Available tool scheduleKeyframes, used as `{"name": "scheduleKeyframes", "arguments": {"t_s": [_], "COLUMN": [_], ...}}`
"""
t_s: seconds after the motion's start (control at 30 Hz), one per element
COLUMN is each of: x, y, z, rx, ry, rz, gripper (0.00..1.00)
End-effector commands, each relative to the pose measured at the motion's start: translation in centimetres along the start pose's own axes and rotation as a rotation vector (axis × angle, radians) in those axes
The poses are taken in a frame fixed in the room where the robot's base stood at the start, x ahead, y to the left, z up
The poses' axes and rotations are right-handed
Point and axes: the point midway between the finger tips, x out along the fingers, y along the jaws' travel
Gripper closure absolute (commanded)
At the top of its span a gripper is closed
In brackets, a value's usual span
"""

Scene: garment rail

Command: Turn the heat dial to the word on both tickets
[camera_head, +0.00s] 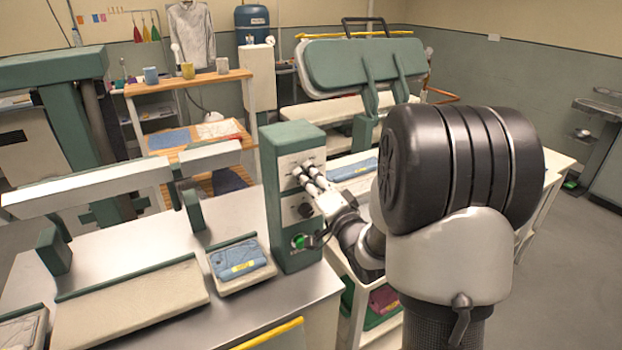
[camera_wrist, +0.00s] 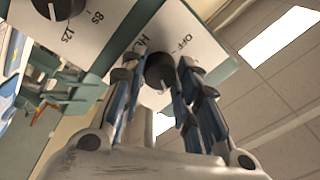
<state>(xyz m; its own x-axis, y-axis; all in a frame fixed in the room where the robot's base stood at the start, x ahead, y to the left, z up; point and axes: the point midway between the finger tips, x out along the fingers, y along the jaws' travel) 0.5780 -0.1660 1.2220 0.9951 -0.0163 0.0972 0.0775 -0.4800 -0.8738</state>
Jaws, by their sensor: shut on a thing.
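The heat dial (camera_wrist: 159,71) is a black round knob on a white panel in the wrist view, with "OFF" to its upper right and a partly hidden word starting with "H" to its upper left. A white mark shows at its lower edge. My gripper (camera_wrist: 157,80) is shut on the dial, fingers on both sides. In the head view my gripper (camera_head: 304,174) reaches the upper panel of the green control box (camera_head: 289,143) and hides the dial. A yellow ticket (camera_head: 239,268) lies on a folded blue garment (camera_head: 235,256); its word is too small to read.
A second black dial (camera_head: 305,210), marked with seconds in the wrist view (camera_wrist: 58,8), sits below the held one, above a green button (camera_head: 298,242). Press boards flank the box. Another blue garment (camera_head: 352,169) lies behind my gripper. Clear floor (camera_head: 560,270) is at right.

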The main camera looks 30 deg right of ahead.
Motion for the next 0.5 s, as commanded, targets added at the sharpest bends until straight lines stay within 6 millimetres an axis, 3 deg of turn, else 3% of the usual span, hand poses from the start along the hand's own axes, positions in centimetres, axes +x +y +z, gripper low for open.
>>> {"name": "scheduleKeyframes", "arguments": {"t_s": [0.5], "x": [0.00], "y": [-0.01], "z": [0.00], "rx": [0.047], "ry": [0.003], "rz": [0.004], "gripper": [0.95]}}
